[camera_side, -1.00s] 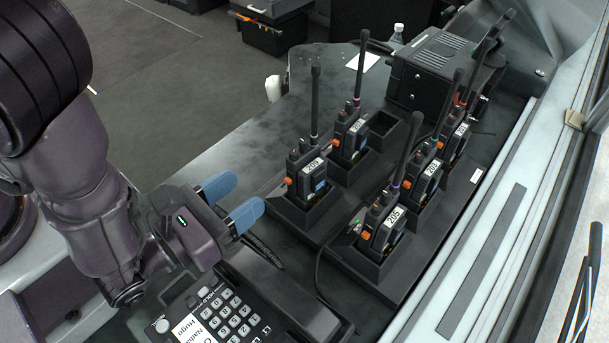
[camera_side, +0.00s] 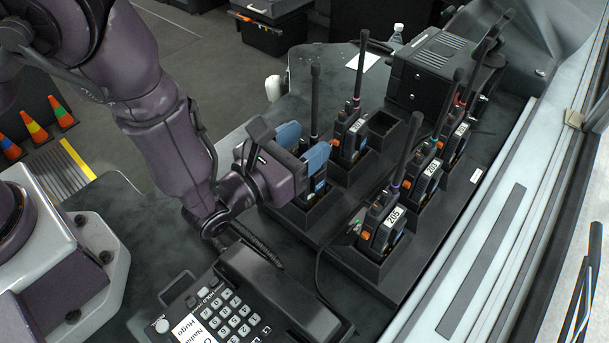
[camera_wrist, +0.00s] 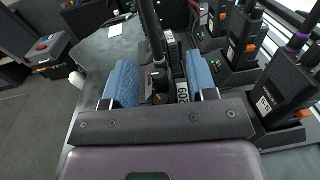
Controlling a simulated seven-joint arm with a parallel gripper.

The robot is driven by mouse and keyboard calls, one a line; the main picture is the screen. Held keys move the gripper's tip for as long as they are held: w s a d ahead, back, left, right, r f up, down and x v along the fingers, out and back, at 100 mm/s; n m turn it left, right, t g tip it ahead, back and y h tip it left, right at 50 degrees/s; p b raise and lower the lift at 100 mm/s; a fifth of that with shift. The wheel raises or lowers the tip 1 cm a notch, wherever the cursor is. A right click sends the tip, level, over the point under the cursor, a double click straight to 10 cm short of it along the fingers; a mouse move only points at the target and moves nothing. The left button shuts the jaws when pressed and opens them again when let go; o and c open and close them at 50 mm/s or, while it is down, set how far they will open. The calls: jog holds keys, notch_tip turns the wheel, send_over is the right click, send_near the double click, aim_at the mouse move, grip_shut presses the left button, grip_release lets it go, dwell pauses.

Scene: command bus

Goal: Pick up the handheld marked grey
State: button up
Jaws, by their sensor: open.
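Several black handheld radios stand upright in charger cradles on the dark counter. The front-left radio (camera_side: 315,102) has a long antenna; its label, seeming to read 209, shows in the wrist view (camera_wrist: 181,90). My gripper (camera_side: 303,146) has blue padded fingers and is open around this radio's upper body. In the wrist view my gripper (camera_wrist: 161,82) has one finger on each side of the radio. I cannot tell whether the pads touch it. In the side view the fingers hide much of its body.
Radio 201 (camera_side: 350,133) stands just behind. Radio 205 (camera_side: 378,225), with a purple ring, and radio 203 (camera_side: 425,180) stand to the right. An empty cradle (camera_side: 383,124) is behind. A desk phone (camera_side: 235,310) lies in front. A black box unit (camera_side: 430,75) stands at the back.

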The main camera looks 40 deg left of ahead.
jog(key=shift+w, duration=0.15)
jog(key=shift+c, duration=0.2)
grip_shut()
